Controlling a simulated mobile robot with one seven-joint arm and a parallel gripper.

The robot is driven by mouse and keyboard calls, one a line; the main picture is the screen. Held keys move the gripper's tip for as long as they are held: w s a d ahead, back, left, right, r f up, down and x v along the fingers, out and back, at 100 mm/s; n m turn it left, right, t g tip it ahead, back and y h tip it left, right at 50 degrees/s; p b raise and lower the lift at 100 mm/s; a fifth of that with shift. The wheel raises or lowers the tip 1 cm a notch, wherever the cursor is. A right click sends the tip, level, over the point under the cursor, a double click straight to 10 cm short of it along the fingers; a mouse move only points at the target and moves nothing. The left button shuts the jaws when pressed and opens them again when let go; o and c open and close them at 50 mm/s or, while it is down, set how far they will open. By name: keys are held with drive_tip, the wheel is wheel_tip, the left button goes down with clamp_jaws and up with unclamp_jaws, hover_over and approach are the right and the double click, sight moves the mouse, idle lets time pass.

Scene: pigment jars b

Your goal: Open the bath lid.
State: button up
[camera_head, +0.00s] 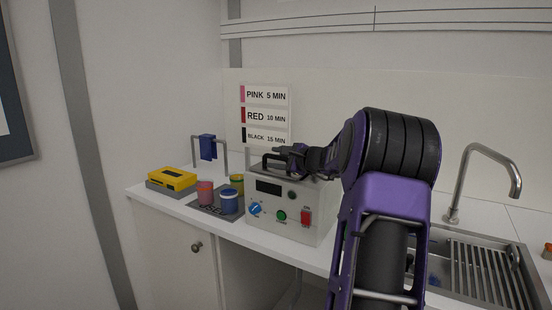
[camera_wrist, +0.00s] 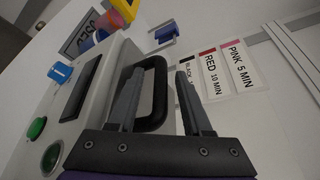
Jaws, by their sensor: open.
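The bath (camera_head: 290,227) is a pale box on the counter with a dark display, a blue knob, a green button and a red switch on its front. Its lid (camera_wrist: 114,67) appears down, though my arm hides much of the top in the head view. The lid's black loop handle (camera_wrist: 159,98) stands on it. My gripper (camera_wrist: 159,71) is open at the handle, and in the wrist view one handle bar shows between its two fingers. The fingers are not closed on the bar. My gripper also shows above the bath in the head view (camera_head: 276,156).
Left of the bath, red (camera_head: 205,192), blue (camera_head: 229,201) and yellow (camera_head: 237,182) jars stand around a dark mat. Beyond are a yellow box (camera_head: 172,178) and a rail with a blue item (camera_head: 208,147). A sink (camera_head: 480,270) with a tap (camera_head: 488,150) is at right.

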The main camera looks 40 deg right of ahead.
drive_tip(key=shift+w, duration=0.1)
clamp_jaws()
idle(1.4)
